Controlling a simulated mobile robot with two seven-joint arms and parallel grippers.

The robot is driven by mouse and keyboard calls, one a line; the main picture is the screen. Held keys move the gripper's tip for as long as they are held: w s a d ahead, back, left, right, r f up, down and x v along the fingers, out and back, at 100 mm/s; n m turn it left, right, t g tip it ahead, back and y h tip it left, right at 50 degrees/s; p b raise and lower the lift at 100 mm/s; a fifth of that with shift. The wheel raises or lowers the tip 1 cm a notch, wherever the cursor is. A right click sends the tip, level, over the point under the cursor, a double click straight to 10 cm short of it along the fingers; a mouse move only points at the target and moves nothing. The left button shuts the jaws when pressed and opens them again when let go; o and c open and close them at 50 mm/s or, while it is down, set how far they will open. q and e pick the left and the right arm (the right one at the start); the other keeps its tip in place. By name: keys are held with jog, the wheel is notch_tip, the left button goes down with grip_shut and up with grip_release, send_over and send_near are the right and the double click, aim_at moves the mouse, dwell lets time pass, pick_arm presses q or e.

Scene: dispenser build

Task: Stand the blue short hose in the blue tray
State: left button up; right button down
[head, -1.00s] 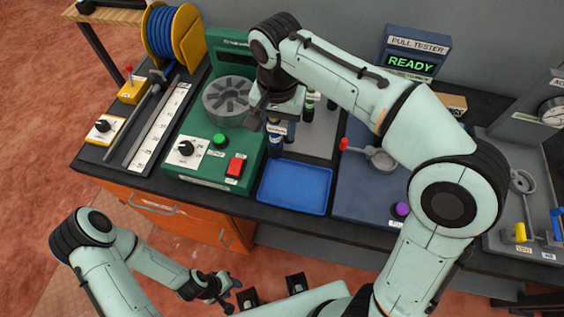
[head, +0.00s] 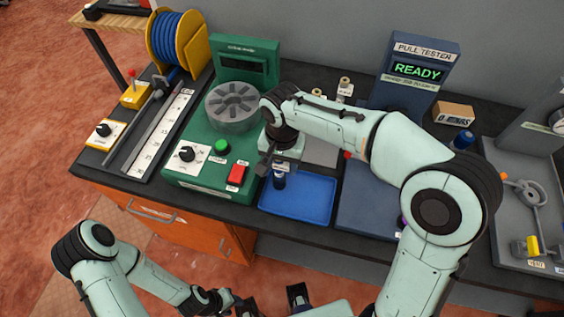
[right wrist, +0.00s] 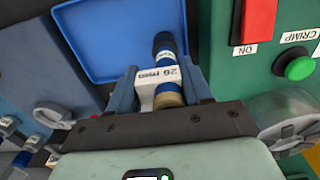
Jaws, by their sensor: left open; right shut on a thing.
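My right gripper (head: 279,168) is shut on the blue short hose (head: 279,181), which hangs upright below it over the back left part of the blue tray (head: 311,215). In the right wrist view the hose (right wrist: 164,48) has dark and blue bands and a white label, and sits between the two fingers (right wrist: 162,88). The tray (right wrist: 108,40) lies beyond it there. I cannot tell whether the hose's lower end touches the tray floor. My left gripper (head: 226,302) is open, low in front of the bench and away from the tray.
The green crimp machine (head: 222,120) with its red switch (head: 237,174) stands left of the tray. The blue pull tester (head: 421,72), reading READY, stands behind to the right. My right arm hides part of the bench behind the tray. The rest of the tray looks empty.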

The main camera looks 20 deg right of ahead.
jog(key=shift+f, duration=0.1)
jog(key=shift+c, duration=2.4)
grip_release()
pick_arm(q)
jog(key=shift+f, duration=0.1)
pick_arm(e)
jog(key=shift+r, duration=0.25)
pick_arm(q)
jog(key=r+p, duration=0.1)
jog(key=w+r+p, duration=0.1)
jog(key=shift+w+r, duration=0.15)
jog(key=shift+r, duration=0.2)
pick_arm(e)
notch_tip(320, 180, up, 12)
jog(key=shift+f, duration=0.1)
